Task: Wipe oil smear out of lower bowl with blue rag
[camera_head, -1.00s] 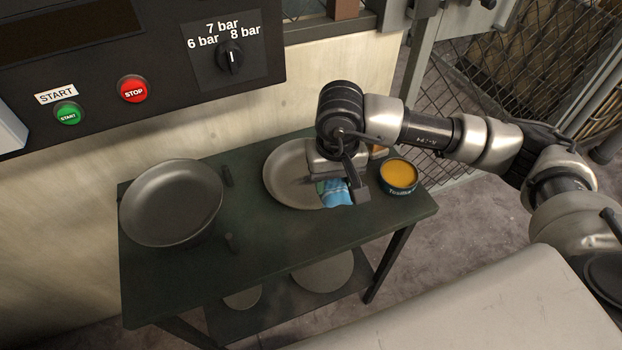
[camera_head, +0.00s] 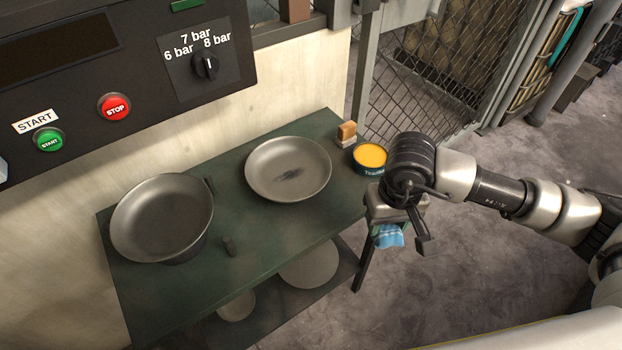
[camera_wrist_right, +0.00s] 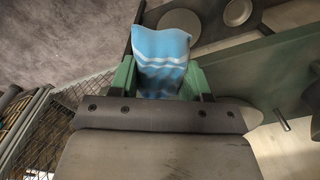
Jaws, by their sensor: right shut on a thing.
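The shallow grey bowl (camera_head: 265,182) stands on the right part of the table, with a dark oil smear (camera_head: 290,175) in its middle. A deeper grey bowl (camera_head: 158,215) stands at the left and looks clean inside. My right gripper (camera_head: 398,228) is shut on the blue rag (camera_head: 388,238), beyond the table's right edge and apart from the bowls. In the right wrist view the blue rag with white wavy stripes (camera_wrist_right: 162,55) is pinched between the green fingers. My left gripper is not in view.
A tin of yellow paste (camera_head: 370,157) and a brush or sponge block (camera_head: 347,134) stand at the right end of the dark green table (camera_head: 270,232). Two round discs lie on the shelf below. A control panel (camera_head: 120,60) hangs behind. Free floor lies right of the table.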

